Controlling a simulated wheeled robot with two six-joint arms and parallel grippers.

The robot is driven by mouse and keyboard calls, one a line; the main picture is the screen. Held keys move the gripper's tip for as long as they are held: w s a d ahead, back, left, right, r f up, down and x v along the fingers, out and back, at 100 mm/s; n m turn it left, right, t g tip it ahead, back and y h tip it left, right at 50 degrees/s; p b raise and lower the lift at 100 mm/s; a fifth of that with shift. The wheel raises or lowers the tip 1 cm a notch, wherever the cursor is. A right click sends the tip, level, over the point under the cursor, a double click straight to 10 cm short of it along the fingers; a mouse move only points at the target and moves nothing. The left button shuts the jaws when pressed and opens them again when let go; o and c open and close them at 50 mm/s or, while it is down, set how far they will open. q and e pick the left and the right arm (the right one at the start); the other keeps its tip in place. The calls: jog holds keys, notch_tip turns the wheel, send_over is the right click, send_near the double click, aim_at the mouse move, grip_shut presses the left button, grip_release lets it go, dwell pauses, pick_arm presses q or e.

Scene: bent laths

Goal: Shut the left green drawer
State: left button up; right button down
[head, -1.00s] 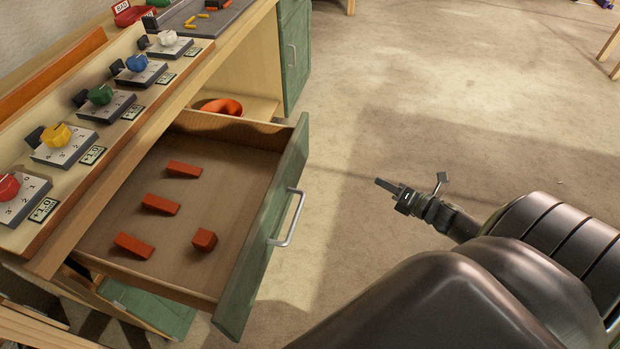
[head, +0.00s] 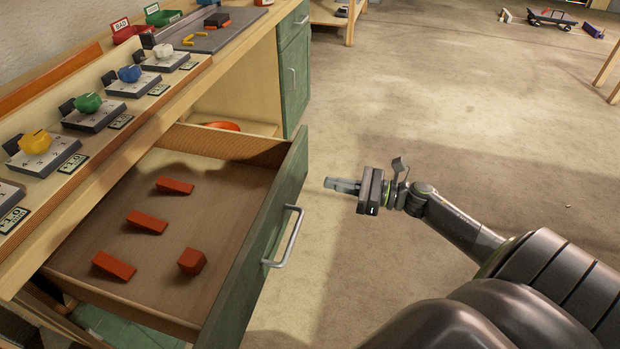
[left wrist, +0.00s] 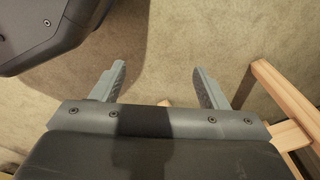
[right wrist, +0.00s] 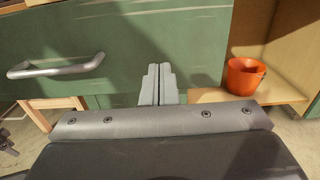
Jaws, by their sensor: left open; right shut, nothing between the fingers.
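The left green drawer (head: 262,251) stands pulled out from the bench in the head view, with a metal bar handle (head: 286,238) on its front. Several orange-red blocks, one of them here (head: 174,186), lie on its floor. My right gripper (head: 340,185) is shut and empty, to the right of the drawer front and apart from it. In the right wrist view its fingers (right wrist: 158,84) point at the green front (right wrist: 130,35), with the handle (right wrist: 57,67) to the left. My left gripper (left wrist: 160,85) is open and empty above the floor; the head view does not show it.
Dials with coloured knobs (head: 88,103) line the bench top. An orange pot (right wrist: 244,76) stands on an open shelf (right wrist: 205,95) beside the drawer. A green cabinet front (head: 293,75) is farther back. Wooden legs (left wrist: 275,90) show near my left gripper. Floor right of the drawer is clear.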

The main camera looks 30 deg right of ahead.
aim_at(297, 176)
jog(key=p+x, duration=0.1)
jog(key=x, duration=0.4)
jog(key=shift+w+a+r, duration=0.1)
jog(key=shift+w, duration=0.1)
pick_arm(q)
jog(key=shift+s+a+f, duration=0.2)
jog(key=shift+s+f, duration=0.3)
jog(key=shift+f, duration=0.05)
jog(key=shift+s+a+f, duration=0.2)
jog(key=shift+s+f, duration=0.25)
jog(key=shift+f, duration=0.05)
pick_arm(e)
jog(key=shift+w+a, duration=0.35)
jog(key=shift+w, duration=0.05)
